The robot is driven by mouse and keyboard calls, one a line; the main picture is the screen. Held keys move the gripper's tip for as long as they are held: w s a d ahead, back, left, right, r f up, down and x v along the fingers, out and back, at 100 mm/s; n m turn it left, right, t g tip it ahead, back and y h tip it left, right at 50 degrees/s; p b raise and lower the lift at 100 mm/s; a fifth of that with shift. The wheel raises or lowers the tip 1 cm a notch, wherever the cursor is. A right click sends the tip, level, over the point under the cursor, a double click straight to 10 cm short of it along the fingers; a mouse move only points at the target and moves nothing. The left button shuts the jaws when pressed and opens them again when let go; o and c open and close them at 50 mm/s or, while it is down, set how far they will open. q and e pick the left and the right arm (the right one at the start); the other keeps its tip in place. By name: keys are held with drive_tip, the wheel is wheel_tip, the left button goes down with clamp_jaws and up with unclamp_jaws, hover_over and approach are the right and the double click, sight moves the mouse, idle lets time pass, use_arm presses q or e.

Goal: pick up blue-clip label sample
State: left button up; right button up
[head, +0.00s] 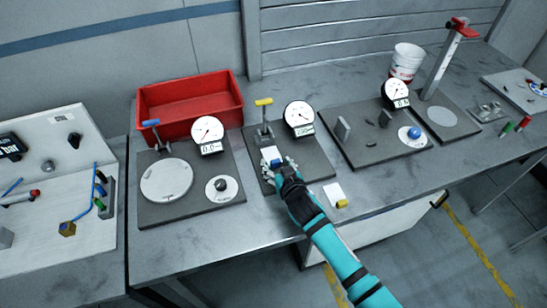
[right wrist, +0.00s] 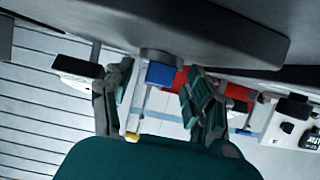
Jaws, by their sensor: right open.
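The blue-clip label sample (head: 270,153) is a white piece with a blue clip, on the middle dark plate. My right gripper (head: 279,166) is at it and hides part of it. In the right wrist view the blue clip (right wrist: 160,74) shows between the two spread fingers of my right gripper (right wrist: 160,100). The fingers stand on either side of it, with gaps visible. The jaws are open. My left gripper is not in view.
A yellow-clip sample (head: 335,195) lies near the table's front edge. A dial gauge (head: 299,115) and a yellow-handled lever (head: 264,103) stand close behind my right gripper. A red bin (head: 190,125) is at the back left. Bare table lies around the plates.

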drive_tip(key=c, duration=0.9)
